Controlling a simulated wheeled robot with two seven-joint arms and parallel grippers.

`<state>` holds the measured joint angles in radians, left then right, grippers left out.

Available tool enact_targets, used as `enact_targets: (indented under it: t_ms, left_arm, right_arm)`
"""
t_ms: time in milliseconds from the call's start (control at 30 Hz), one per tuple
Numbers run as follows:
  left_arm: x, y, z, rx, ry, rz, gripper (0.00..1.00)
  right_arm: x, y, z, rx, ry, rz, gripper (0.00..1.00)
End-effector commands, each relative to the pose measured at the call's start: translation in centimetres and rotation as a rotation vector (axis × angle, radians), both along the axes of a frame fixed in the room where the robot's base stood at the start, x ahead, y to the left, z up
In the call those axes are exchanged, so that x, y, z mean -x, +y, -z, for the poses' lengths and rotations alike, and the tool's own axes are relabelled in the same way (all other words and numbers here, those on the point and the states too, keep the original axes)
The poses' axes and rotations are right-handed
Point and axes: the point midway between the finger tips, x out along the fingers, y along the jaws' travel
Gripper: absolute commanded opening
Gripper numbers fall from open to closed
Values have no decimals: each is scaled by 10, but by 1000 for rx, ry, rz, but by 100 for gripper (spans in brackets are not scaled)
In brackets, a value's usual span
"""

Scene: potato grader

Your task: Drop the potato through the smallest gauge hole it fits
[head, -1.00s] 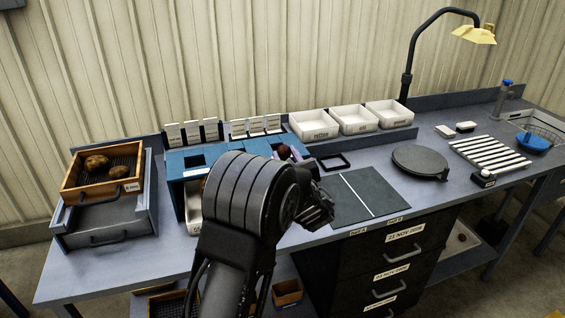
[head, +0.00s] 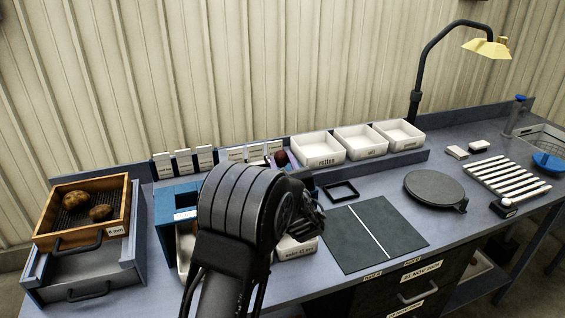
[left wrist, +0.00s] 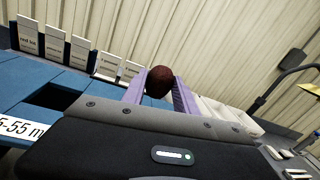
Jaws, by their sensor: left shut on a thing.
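My left gripper (left wrist: 159,92) is shut on a dark reddish-brown potato (left wrist: 160,81), held between its two purple fingertips. In the head view the potato (head: 281,158) shows just beyond my left wrist, above the back right part of the gauge stand. The blue gauge stand (head: 176,199) is partly hidden behind my left arm. In the left wrist view its blue top (left wrist: 30,90) has a dark square hole at the left, and a label ending "-55 m" is cut off by the edge. Whether the potato is over a hole cannot be told. My right gripper is not in view.
A wooden sieve tray (head: 115,235) with two potatoes stands at the left. White bins, one marked "rotten" (head: 318,149), line the back. Small label cards (head: 184,161) stand behind the gauge. A dark mat (head: 372,233) and a round black plate (head: 436,188) lie to the right.

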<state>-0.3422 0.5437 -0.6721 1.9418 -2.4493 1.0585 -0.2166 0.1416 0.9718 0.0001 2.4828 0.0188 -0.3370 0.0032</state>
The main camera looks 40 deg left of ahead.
Motion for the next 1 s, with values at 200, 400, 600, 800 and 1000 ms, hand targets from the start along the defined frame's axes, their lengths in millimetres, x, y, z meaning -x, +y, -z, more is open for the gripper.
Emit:
enact_targets:
  t_ms: [200,400,600,800,1000]
  left_arm:
    - [0,0,0,0,0,1,0]
    - [0,0,0,0,0,0,0]
    - [0,0,4,0,0,0,0]
    - [0,0,15,-1,1,0,0]
    - [0,0,32,0,1,0,0]
  right_arm:
    - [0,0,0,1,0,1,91]
    - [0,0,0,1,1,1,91]
    - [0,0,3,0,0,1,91]
    - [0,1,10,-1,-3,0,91]
    - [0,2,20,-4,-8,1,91]
